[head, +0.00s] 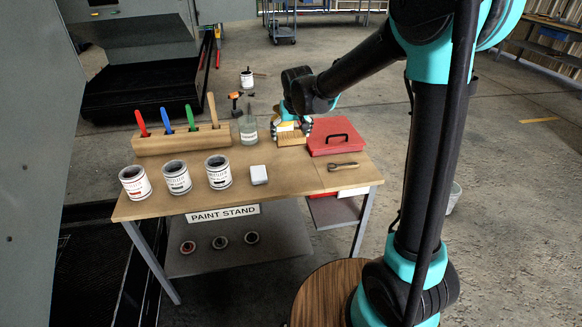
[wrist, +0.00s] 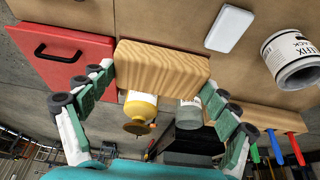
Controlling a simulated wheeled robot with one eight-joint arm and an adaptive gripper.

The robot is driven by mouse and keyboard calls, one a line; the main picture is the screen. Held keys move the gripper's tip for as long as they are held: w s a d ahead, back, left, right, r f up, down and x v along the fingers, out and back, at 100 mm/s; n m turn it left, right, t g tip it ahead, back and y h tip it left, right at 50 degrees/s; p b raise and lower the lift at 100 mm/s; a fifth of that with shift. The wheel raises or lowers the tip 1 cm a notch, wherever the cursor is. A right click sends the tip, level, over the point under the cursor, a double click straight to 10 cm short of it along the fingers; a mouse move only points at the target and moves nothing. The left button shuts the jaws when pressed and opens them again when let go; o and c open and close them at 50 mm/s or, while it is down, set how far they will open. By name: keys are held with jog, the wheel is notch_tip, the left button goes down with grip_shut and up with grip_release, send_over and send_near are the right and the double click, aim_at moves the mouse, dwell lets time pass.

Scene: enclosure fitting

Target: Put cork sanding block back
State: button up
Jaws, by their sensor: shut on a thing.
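The block that I take for the cork sanding block (wrist: 162,68) is a light tan bar with wavy, wood-like grain. It spans the space between the fingers of my gripper (wrist: 160,90), which are shut on its two ends. In the head view the block (head: 292,139) shows under my gripper (head: 291,126), at the back edge of the paint stand table (head: 285,200), between a glass jar and a red box. I cannot tell whether it touches the tabletop. A yellow rounded thing (wrist: 140,106) with a brown end shows beyond the block in the wrist view.
The red box (head: 333,139) with a black handle is close on the right, the glass jar (head: 248,131) on the left. A wooden rack (head: 180,140) holds several coloured handles. Paint cans (head: 177,178), a white block (head: 259,175) and a small tool (head: 343,166) lie nearer. The table's middle is clear.

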notch_tip(320, 180, down, 14)
jog(key=shift+f, duration=0.25)
dwell(0.3)
jog(key=o, duration=1)
jog(key=shift+s+r, duration=0.1)
jog(key=v, duration=1.2)
jog(key=s+d+f+m, duration=0.1)
jog(key=s+d+f, duration=0.1)
jog(key=s+d, duration=0.9)
jog(key=s+d+f+m+h, duration=0.1)
jog(key=s+d+f+m, duration=0.1)
jog(key=s+d, duration=0.9)
jog(key=d, duration=0.2)
jog(key=shift+s+d+f, duration=0.15)
jog(key=shift+d+f, duration=0.1)
jog(key=shift+d, duration=0.1)
